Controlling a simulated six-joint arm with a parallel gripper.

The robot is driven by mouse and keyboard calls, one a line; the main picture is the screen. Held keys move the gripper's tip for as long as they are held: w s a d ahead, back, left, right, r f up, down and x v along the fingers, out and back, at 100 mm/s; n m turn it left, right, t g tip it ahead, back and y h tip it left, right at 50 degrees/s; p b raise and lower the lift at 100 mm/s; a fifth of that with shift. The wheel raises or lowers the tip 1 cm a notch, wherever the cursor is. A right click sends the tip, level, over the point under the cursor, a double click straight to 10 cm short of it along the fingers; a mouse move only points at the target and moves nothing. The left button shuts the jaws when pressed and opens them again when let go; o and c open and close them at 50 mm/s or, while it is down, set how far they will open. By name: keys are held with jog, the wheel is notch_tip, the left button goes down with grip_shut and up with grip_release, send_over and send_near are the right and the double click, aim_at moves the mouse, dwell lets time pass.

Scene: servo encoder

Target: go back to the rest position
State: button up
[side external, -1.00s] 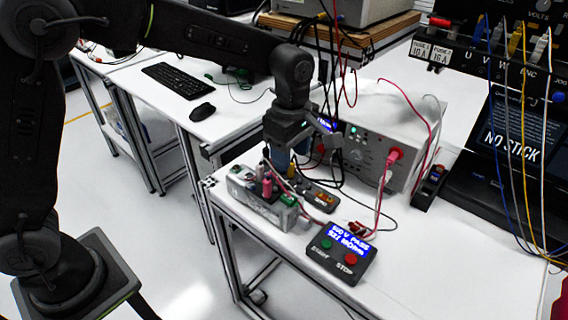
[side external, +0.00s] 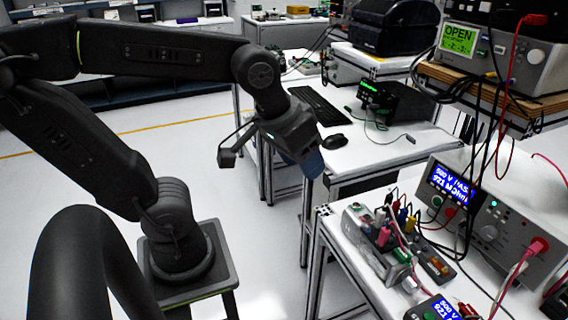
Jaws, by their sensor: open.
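My gripper (side external: 311,163) hangs tilted in the air, to the left of the test bench and clear of it. Its blue tip points down to the right, and the gap between the fingers is too small to make out. I see nothing held in it. The grey servo unit (side external: 368,250) sits on the white bench, with coloured plugs and leads in its top. My gripper is well up and to the left of the unit and does not touch it.
A tester (side external: 488,222) with a lit display stands behind the unit, and cables hang over it. A small control box (side external: 432,308) is cut off at the bottom edge. A desk with a keyboard (side external: 322,112) and mouse (side external: 335,141) lies behind my gripper. Open floor (side external: 255,230) is at left.

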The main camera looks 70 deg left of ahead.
jog(key=shift+s+a+f+m+t, duration=0.2)
jog(key=shift+s+a+f+m, duration=0.1)
jog(key=shift+s+m, duration=0.4)
jog(key=shift+s+a+f+m+t, duration=0.2)
jog(key=shift+s+f+m, duration=0.1)
jog(key=shift+s+m, duration=0.4)
jog(key=shift+d, duration=0.1)
